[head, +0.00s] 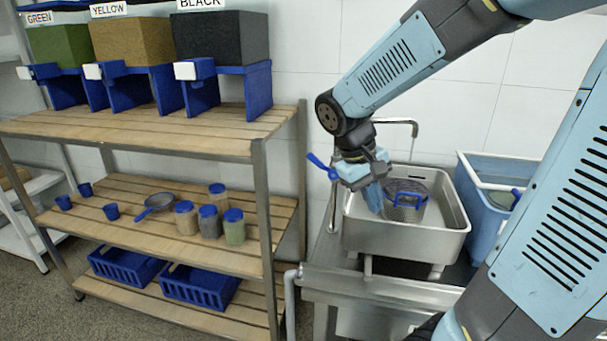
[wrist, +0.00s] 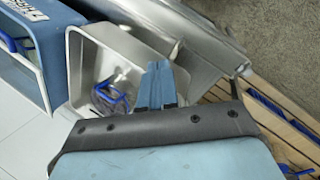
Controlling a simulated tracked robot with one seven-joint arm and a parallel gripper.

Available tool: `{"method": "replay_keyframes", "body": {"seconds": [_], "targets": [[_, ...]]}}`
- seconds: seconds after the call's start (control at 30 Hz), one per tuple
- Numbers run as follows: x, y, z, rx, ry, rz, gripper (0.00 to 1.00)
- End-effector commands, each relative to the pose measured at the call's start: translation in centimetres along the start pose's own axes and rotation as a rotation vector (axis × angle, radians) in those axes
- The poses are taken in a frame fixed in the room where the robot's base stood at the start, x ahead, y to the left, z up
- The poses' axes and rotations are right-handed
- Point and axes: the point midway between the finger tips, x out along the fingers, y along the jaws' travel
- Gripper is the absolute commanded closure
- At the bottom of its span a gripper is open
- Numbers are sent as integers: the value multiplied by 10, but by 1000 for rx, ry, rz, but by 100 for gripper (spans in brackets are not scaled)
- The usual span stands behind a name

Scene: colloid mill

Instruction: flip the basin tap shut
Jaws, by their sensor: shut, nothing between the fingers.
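The steel basin (head: 452,215) stands at the right in the head view. It also shows in the wrist view (wrist: 87,55). A steel tap spout (head: 400,122) rises behind the basin. A blue lever (head: 319,164) sticks out to the left of my wrist, slanting down to the right; it appears to be the tap's handle, though my wrist hides where it joins. My gripper (head: 374,198) points down over the basin's left part, to the right of the lever and apart from it. Its fingers are together and empty, as in the wrist view (wrist: 158,82).
A mesh basket (head: 408,206) with blue handles sits in the basin. A blue tub (head: 475,195) stands right of it. Wooden shelves (head: 190,250) at the left hold jars, cups, a pan, blue crates and labelled bins. The shelf post stands close left of the basin.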

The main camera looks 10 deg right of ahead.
Motion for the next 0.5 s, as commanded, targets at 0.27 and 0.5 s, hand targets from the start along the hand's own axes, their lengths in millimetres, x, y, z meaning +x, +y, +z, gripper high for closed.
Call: {"method": "replay_keyframes", "body": {"seconds": [0.27,0.5], "targets": [[21,-2,-27,-87,-139,164,100],[36,-4,-50,-150,-237,324,100]]}}
